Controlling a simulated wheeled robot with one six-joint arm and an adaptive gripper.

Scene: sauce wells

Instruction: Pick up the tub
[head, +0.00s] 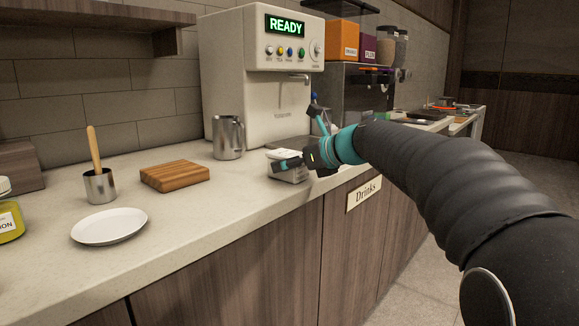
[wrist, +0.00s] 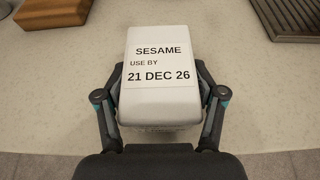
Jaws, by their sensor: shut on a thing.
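The tub (wrist: 160,75) is a white box with a lid label reading "SESAME, USE BY 21 DEC 26". In the head view the tub (head: 287,168) is near the front edge of the counter, partly hidden by my gripper (head: 300,165). In the wrist view my gripper (wrist: 160,105) has one finger on each side of the tub and is shut on it. I cannot tell for sure whether the tub touches the counter.
A drinks machine (head: 255,100) reading READY stands behind, with a metal jug (head: 228,138) to its left. A wooden block (head: 175,176), a metal cup with a stick (head: 100,186) and a white plate (head: 109,226) are further left. The counter (head: 190,225) is bare at its front.

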